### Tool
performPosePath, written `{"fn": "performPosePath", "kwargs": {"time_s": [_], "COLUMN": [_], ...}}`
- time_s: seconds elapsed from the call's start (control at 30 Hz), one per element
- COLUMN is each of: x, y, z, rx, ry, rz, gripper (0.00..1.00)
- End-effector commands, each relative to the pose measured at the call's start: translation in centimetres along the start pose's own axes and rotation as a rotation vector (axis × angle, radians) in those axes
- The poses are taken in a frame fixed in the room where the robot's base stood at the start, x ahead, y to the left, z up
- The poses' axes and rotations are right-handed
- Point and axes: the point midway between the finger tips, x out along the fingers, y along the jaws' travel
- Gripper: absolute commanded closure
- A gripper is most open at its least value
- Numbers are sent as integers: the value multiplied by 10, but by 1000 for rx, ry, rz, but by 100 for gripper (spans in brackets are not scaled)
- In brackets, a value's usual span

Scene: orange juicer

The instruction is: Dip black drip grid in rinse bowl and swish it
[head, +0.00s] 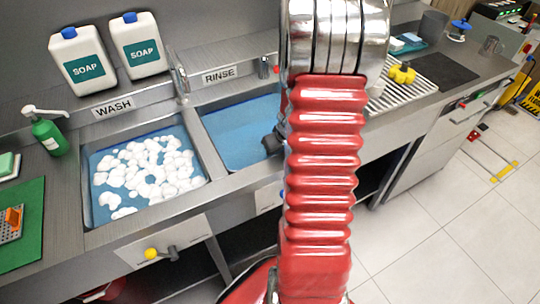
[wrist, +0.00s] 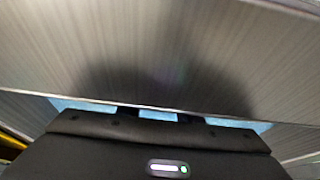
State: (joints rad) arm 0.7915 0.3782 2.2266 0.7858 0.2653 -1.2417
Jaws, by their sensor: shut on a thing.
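My gripper (head: 272,141) shows only as a dark piece at the arm's left edge, over the right side of the rinse bowl. In the wrist view my gripper's dark body fills the bottom, and its finger area (wrist: 158,114) is mostly hidden behind a steel edge, with strips of blue water beside it. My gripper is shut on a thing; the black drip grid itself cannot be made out.
The wash bowl (head: 150,168) with white foam lies left of the rinse bowl, past a steel divider. A tap (head: 180,78) stands behind the divider. A striped drainboard (head: 408,92) with a yellow object (head: 402,73) lies to the right. Steel (wrist: 160,50) looms close in the wrist view.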

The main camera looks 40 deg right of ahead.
Motion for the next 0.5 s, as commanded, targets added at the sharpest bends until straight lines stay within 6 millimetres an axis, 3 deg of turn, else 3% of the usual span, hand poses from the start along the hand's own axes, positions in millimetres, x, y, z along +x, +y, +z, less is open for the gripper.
{"fn": "performPosePath", "kwargs": {"time_s": [0.5], "x": [0], "y": [-3], "z": [0], "rx": [-2], "ry": [1], "rz": [-1], "gripper": [91]}}
